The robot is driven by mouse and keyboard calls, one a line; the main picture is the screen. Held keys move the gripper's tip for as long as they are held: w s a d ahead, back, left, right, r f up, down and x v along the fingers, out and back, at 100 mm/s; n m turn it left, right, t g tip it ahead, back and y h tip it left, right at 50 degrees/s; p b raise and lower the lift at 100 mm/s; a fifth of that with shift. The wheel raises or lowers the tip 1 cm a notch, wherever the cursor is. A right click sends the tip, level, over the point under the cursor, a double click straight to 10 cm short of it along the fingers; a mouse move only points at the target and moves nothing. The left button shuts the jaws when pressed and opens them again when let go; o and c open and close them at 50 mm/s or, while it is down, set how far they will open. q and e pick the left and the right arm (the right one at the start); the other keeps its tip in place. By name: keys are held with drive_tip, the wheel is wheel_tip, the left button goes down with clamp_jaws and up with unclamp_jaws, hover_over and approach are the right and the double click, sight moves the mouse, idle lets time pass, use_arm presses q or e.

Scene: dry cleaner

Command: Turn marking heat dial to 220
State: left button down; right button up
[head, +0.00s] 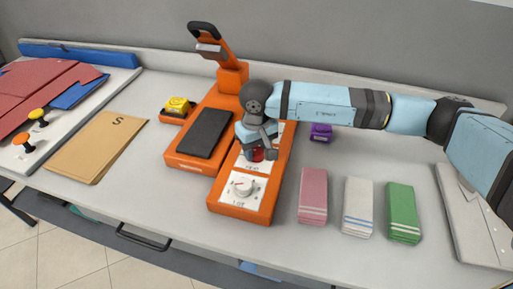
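The orange marking machine (222,205) stands on the counter, with a raised black handle at the back and a dark plate on its left part. Its right part has two white dial panels. A red dial (257,155) sits on the upper panel, partly hidden by my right gripper (257,149). A white dial (242,184) is on the lower panel. The small lettering and the red dial's setting are not readable. My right gripper points down at the red dial; whether its fingers touch or grip it is unclear. My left gripper is not in view.
Pink (312,195), white (358,207) and green (403,212) folded stacks lie right of the machine. A purple item (321,132) stands behind them, a yellow one (178,106) left of the machine. A brown folder (97,147) and folded shirt (472,215) lie farther out.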

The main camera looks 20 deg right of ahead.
drive_tip(key=shift+c, duration=1.4)
